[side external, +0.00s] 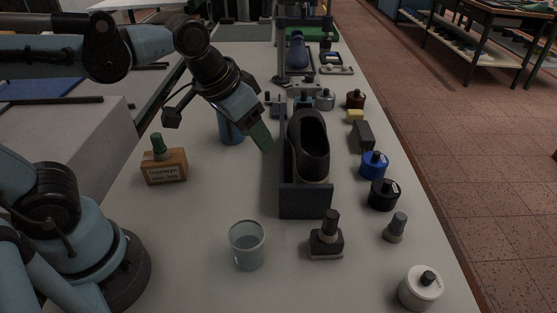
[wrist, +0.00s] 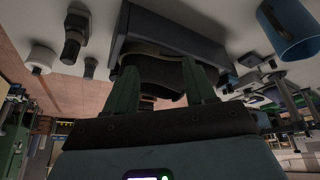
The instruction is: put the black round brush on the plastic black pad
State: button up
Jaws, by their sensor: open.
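A black round piece with a knob on top (side external: 384,195) stands right of the shoe stand in the side view; it best fits the black round brush, but I cannot be sure. A black square block (side external: 327,244) stands at the front with a dark upright cylinder on it; it may be the black pad. That block also shows in the wrist view (wrist: 75,32), at the upper left. My gripper (side external: 264,140) is open and empty, tilted down beside the stand's left side. Its two green fingers frame the black shoe in the wrist view (wrist: 160,88).
The dark stand (side external: 305,201) with the black shoe (side external: 308,150) rises mid-table as an obstacle. A clear cup (side external: 248,247), a wooden block (side external: 164,168), a blue cup (side external: 231,130), a blue round piece (side external: 374,165) and a white round piece (side external: 420,290) stand around. The front-left table is free.

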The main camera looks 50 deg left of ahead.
jog(key=s+a+f+n+t, duration=0.1)
jog(key=s+a+f+t, duration=0.1)
jog(key=a, duration=0.3)
jog(key=shift+s+a+f+y, duration=0.15)
jog(key=shift+a+f+y, duration=0.15)
jog(key=shift+a+y, duration=0.1)
jog(key=shift+d, duration=0.1)
dwell(0.8)
